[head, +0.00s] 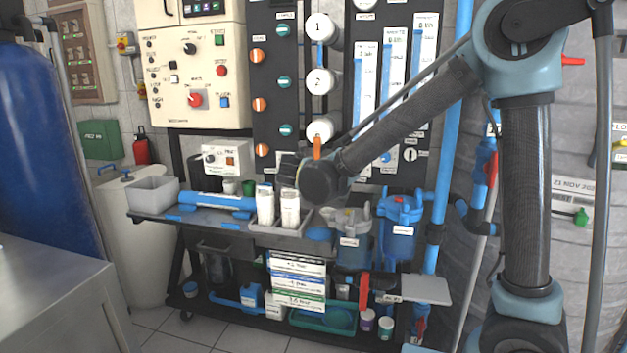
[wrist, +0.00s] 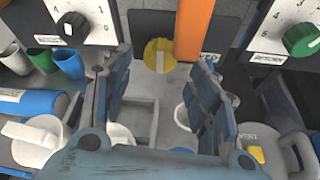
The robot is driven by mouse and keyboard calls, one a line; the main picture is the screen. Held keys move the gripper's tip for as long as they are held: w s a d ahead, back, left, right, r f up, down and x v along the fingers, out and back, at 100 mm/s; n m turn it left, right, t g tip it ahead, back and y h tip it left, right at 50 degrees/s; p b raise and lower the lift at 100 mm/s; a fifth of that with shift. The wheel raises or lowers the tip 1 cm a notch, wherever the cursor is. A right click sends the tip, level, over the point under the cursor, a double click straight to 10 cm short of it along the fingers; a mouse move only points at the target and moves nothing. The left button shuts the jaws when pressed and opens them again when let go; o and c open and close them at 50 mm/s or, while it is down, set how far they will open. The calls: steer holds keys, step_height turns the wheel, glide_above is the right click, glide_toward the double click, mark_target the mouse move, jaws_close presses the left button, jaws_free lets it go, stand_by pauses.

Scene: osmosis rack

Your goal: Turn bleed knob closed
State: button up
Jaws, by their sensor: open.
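A round yellow knob (wrist: 160,55) with a pale pointer bar shows ahead in the wrist view, between my fingers. A label beside it is too small to read, so I cannot confirm it is the bleed knob. My gripper (wrist: 163,75) is open, with one blue-grey finger on each side of the knob's line; nothing is held, and contact with the knob does not show. In the head view my gripper (head: 287,168) is in front of the rack's lower middle, and my wrist hides the yellow knob there.
An orange upright (wrist: 195,28) stands just right of the yellow knob. A black knob (wrist: 72,22) and a green knob (wrist: 302,38) sit on white dials either side. White bottles (head: 290,208) and blue-capped filter housings (head: 400,212) stand below. Blue pipes run at the right.

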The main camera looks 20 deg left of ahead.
steer(key=x, duration=0.4)
steer(key=shift+w+a+f, duration=0.1)
steer(key=shift+w, duration=0.2)
steer(key=c, duration=1.1)
